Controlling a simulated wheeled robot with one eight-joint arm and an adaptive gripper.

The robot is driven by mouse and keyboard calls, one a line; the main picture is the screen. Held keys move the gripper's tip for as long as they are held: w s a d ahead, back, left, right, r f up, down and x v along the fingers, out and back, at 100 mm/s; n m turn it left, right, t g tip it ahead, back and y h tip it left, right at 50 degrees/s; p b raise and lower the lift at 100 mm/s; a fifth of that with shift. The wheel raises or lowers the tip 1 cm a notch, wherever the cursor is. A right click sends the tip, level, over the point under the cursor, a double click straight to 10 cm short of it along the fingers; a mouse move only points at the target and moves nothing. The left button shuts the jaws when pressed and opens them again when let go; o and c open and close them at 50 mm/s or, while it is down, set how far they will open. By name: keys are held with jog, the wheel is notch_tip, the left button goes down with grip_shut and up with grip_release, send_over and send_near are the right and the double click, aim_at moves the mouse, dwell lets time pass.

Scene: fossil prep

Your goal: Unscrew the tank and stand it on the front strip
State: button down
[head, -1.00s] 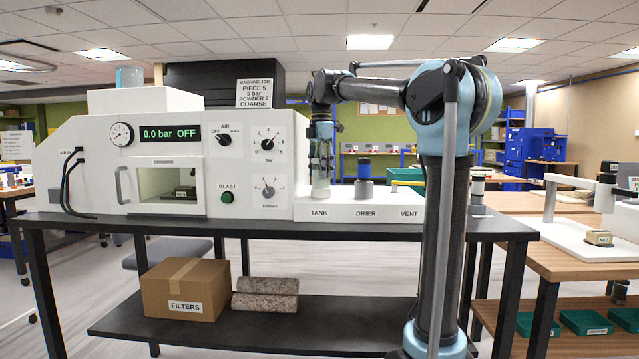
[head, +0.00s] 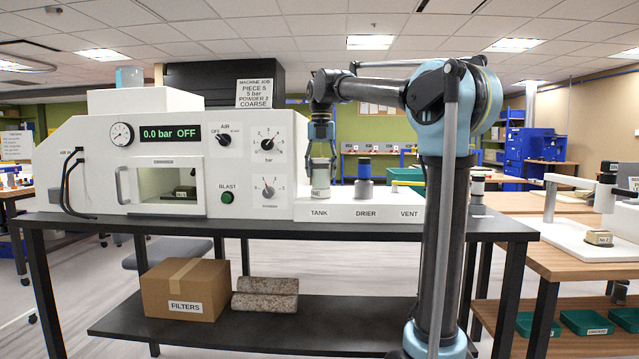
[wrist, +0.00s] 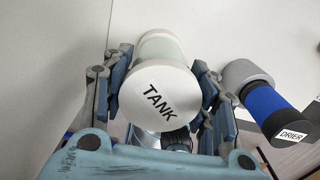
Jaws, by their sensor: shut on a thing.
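The tank (wrist: 160,95) is a pale cylinder with a white round end lettered TANK. It stands upright over the TANK label of the white base in the head view (head: 321,178). My gripper (head: 321,158) comes down on it from above and is shut on its upper part. In the wrist view the fingers (wrist: 158,100) lie on both sides of the tank. The tank's lower joint with the base is too small to judge. The front strip may be the dark bench's front edge (head: 270,227); no marking identifies it.
The drier (head: 364,185), blue above grey, stands close right of the tank, with the VENT position (head: 409,213) beyond. The white blasting cabinet (head: 240,165) is at left. Its display reads 0.0 bar OFF. A job card (head: 255,93) stands on top. The bench front is narrow and clear.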

jog(key=c, duration=0.6)
grip_release()
jog(key=shift+w, duration=0.15)
jog(key=shift+r, duration=1.75)
